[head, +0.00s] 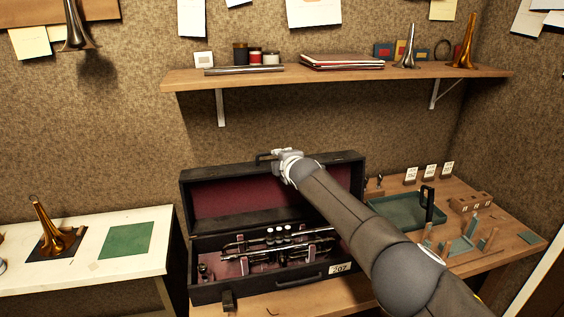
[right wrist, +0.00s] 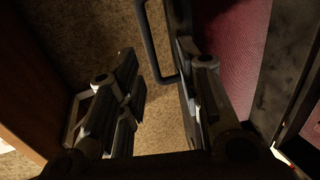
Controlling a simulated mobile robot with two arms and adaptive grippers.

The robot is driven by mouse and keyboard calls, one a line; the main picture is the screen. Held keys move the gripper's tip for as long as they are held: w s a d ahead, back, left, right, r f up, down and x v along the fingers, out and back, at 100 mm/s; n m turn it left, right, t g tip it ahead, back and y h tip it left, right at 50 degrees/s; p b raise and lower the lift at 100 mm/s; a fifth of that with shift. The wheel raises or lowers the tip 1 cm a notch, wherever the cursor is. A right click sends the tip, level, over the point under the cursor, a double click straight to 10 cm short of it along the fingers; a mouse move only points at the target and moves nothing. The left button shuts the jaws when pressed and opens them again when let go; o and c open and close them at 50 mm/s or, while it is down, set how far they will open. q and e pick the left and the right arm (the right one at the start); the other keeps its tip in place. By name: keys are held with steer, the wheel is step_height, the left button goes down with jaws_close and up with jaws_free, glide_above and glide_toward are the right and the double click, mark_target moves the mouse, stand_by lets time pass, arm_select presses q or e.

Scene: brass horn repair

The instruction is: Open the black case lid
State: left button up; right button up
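The black case (head: 262,292) sits on the wooden bench with its lid (head: 335,163) raised, standing roughly upright at the back and showing a dark red lining. A silver and black horn with white-topped valves (head: 280,238) lies inside the case. My right gripper (head: 274,156) is at the lid's top edge, beside a dark handle (head: 261,158). In the right wrist view its fingers (right wrist: 160,100) are spread apart. The handle (right wrist: 147,45) projects from the lid edge into the space ahead of them, and the red lining (right wrist: 225,50) is at the right. My left gripper is out of view.
A green tray (head: 393,212) and small wooden stands (head: 470,203) are on the bench right of the case. A white table (head: 120,270) with a brass bell (head: 54,235) and green mat (head: 141,239) is at left. A wall shelf (head: 330,75) hangs above the case.

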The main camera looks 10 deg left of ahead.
stand_by(0.3)
steer(key=v, duration=1.2)
stand_by(0.5)
